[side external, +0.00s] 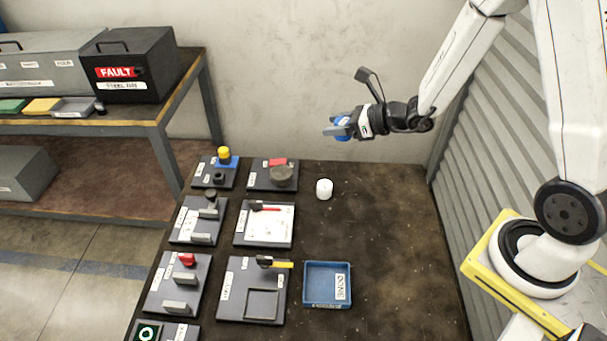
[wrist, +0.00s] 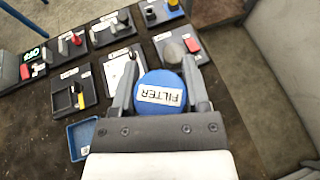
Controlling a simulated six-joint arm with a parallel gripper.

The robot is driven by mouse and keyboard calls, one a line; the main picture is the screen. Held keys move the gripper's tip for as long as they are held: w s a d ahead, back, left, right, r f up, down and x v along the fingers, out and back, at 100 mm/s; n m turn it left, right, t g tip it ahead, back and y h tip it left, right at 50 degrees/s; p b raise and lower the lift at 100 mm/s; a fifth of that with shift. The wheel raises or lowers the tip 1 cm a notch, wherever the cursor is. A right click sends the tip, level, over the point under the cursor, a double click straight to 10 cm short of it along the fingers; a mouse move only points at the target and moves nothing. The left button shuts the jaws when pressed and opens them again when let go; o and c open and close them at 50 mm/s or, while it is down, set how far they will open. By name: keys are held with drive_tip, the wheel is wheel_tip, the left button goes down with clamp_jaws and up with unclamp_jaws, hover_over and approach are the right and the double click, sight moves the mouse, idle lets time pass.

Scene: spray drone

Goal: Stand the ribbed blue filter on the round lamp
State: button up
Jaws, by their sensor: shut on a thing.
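My gripper (side external: 340,128) is shut on the blue filter (side external: 343,134), high above the back of the dark table. In the wrist view, the filter (wrist: 163,77) shows its round blue face and a white FILTER label between the two fingers (wrist: 160,92). Its ribs cannot be made out. A round grey dome (side external: 282,176), possibly the round lamp, sits on a dark panel beside a red block, below and left of my gripper. It also shows in the wrist view (wrist: 173,53), just beyond the filter. Clear space separates the filter from it.
A white cylinder (side external: 324,189) stands alone on the table (side external: 390,240), right of the dome's panel. Several panels with knobs and switches fill the table's left side. A blue DONE tray (side external: 327,304) lies at the front. The table's right side is clear.

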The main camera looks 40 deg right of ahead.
wheel_tip(320, 180, up, 10)
drive_tip(key=w+m+t+h, duration=0.1)
drive_tip(key=w+m+h, duration=0.1)
drive_tip(key=shift+r+h, duration=0.15)
drive_tip(key=shift+h, duration=0.15)
drive_tip(key=shift+w, duration=0.1)
idle(0.9)
drive_tip(key=w+a+f+n+g+y, duration=0.1)
drive_tip(key=w+a+f+y, duration=0.1)
drive_tip(key=w+f, duration=0.4)
drive_tip(key=w+a+f+n+y, duration=0.2)
drive_tip(key=w+a+f, duration=0.2)
drive_tip(key=f, duration=1)
drive_tip(key=w, duration=0.3)
drive_tip(key=shift+f+g, duration=0.3)
drive_tip(key=shift+g, duration=0.1)
drive_tip(key=shift+a+f, duration=0.1)
drive_tip(key=shift+f, duration=0.1)
drive_tip(key=shift+f, duration=3.15)
